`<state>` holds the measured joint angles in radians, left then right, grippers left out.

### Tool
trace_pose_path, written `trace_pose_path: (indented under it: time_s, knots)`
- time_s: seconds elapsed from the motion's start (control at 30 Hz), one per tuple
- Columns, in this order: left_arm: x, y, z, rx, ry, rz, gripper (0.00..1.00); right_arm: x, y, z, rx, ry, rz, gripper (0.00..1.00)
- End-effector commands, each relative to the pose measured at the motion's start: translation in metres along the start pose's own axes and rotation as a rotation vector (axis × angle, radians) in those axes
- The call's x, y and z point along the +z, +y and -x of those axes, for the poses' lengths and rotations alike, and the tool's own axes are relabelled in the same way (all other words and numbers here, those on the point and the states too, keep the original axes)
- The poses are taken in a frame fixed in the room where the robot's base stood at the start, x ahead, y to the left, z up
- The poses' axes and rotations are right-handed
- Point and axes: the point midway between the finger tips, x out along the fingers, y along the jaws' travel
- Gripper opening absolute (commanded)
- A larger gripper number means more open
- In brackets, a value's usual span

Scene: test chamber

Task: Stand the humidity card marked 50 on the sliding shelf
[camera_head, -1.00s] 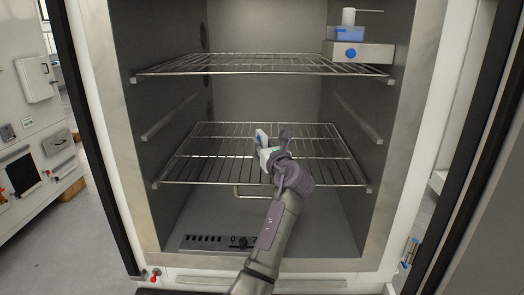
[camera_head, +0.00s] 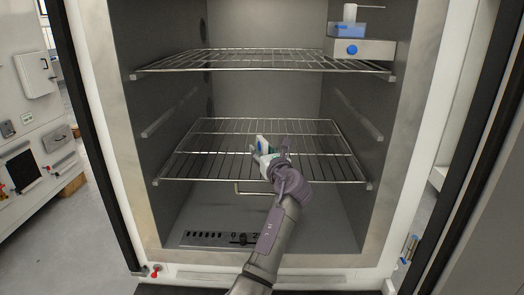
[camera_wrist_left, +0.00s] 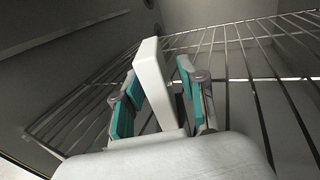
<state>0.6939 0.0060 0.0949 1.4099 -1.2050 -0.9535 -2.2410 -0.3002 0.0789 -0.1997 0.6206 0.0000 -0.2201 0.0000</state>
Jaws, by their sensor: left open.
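The humidity card (camera_head: 262,144) is a thin, pale card standing about upright over the lower wire shelf (camera_head: 205,160), the one with a handle at its front. In the left wrist view the card (camera_wrist_left: 153,80) is a white slab between the teal-padded fingers, its number not visible. My left gripper (camera_head: 270,158) is open around it; it also shows in the left wrist view (camera_wrist_left: 160,88). A gap shows between the card and the right-hand finger; the left-hand finger is close beside it, contact unclear. The card's foot is hidden by the gripper. My right gripper is out of view.
An upper wire shelf (camera_head: 260,62) spans the chamber above. A white box with a blue knob (camera_head: 352,50) stands at its right end. The shelf handle (camera_head: 250,191) hangs below the lower shelf's front edge. The lower shelf is bare on both sides of the gripper.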

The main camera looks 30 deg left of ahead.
Motion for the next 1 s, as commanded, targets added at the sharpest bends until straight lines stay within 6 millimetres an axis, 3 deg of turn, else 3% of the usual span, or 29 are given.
trace_pose_path:
  time_s: [0.17,0.5,0.7,1.0]
  knots:
    - [0.002,-0.001,0.007,-0.002,0.0,0.001,0.41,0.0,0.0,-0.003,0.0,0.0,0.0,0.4]
    - [0.001,-0.001,0.077,-0.003,0.0,0.003,0.41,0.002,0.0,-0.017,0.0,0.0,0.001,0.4]
    - [0.002,-0.001,0.109,-0.001,0.0,0.002,0.41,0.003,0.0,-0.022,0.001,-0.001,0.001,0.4]
    - [0.003,0.0,0.121,0.001,0.0,0.0,0.41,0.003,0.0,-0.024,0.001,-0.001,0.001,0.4]
